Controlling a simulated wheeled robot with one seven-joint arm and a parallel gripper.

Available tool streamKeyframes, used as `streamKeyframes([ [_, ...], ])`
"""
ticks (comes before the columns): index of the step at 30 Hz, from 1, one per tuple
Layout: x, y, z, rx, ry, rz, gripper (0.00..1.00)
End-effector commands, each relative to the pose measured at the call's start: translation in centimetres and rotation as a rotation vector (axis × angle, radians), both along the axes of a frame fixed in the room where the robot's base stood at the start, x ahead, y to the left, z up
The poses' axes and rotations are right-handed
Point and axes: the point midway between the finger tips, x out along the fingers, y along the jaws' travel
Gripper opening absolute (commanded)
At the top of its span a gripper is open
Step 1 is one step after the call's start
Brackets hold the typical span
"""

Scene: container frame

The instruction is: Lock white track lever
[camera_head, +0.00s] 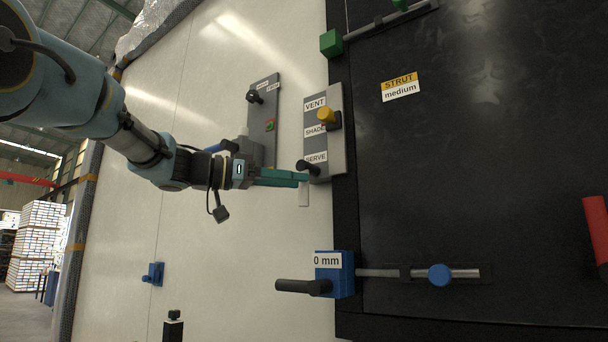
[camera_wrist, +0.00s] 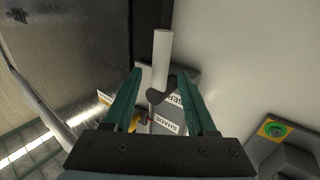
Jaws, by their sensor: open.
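A grey plate (camera_head: 338,150) carries the labels VENT, SHADE and SERVE, with a yellow knob (camera_head: 326,116) by SHADE and a black handle (camera_head: 308,167) by SERVE. A pale bar (camera_head: 304,194) stands out below the plate; in the wrist view a white bar (camera_wrist: 162,50) extends past the dark handle (camera_wrist: 160,92). I cannot tell whether this bar is the white track lever. My gripper (camera_head: 304,178) is open and sideways at the plate's lower left corner. In the wrist view the handle lies between its green fingers (camera_wrist: 160,72), with no visible grip.
A blue block (camera_head: 335,274) marked 0 mm with a black handle sits below right. Another grey panel (camera_head: 264,115) with a black knob stands behind my gripper. A green block (camera_head: 331,42) is above, a red bar (camera_head: 597,230) far right.

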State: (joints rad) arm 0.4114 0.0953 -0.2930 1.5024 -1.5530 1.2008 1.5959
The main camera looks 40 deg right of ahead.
Motion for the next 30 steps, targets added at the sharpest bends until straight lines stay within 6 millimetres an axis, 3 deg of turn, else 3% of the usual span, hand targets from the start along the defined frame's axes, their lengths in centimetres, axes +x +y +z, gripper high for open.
streamKeyframes([
  [6,-0.9,-2.5,0.1,0.0,0.001,-0.001,0.57],
  [17,-1.0,-3.0,-0.1,0.001,0.0,0.001,0.57],
  [30,-1.0,-2.9,-0.1,0.001,0.0,0.001,0.1],
])
